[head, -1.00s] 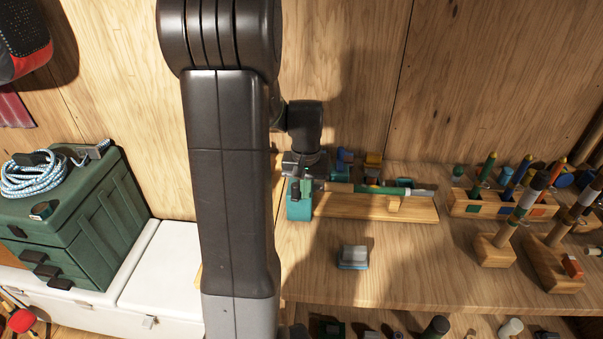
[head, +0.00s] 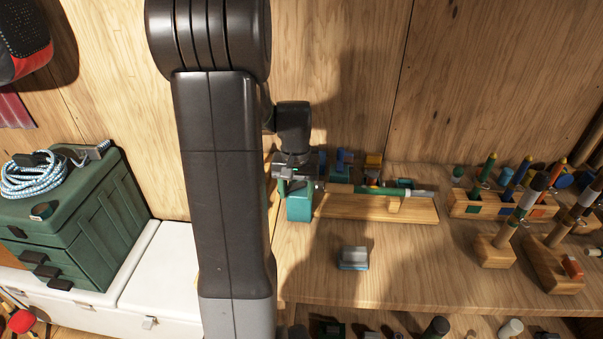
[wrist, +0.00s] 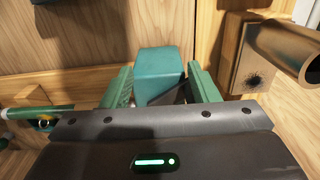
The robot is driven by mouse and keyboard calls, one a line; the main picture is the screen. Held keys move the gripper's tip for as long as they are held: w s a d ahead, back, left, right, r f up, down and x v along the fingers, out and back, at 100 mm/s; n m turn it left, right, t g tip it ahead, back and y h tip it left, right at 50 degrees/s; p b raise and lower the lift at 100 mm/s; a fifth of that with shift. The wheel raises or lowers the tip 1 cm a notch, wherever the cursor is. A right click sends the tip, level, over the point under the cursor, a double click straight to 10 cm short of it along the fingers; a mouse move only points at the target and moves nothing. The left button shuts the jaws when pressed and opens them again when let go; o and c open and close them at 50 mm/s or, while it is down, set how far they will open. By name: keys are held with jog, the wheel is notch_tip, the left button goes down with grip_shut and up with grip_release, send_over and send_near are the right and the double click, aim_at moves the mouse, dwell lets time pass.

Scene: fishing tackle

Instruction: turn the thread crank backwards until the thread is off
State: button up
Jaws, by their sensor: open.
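A teal block (head: 299,208) stands at the left end of a wooden board (head: 420,212). A slim rod with a green section (head: 368,190) lies along this board. My gripper (head: 297,180) is at the top of the teal block in the head view. In the wrist view my gripper (wrist: 160,76) is open, with its two green fingers apart and the teal block (wrist: 162,62) showing between and beyond them. I cannot make out the crank or the thread; my gripper and its dark plate hide part of this area.
A small grey-blue box (head: 354,257) lies on the bench in front of the board. A rack of coloured floats (head: 500,205) stands at right. A green tackle box (head: 75,215) is at left. A brown tube (wrist: 285,48) sticks out at right in the wrist view.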

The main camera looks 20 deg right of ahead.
notch_tip(320, 180, up, 7)
jog(key=p, duration=0.5)
jog(key=shift+f, duration=0.15)
jog(key=d+f+b, duration=0.3)
jog(key=f+b, duration=0.2)
jog(key=f, duration=0.1)
jog(key=shift+s+d+f, duration=0.2)
jog(key=shift+s+f, duration=0.1)
jog(key=shift+f, duration=0.05)
dwell(0.4)
jog(key=shift+a, duration=0.15)
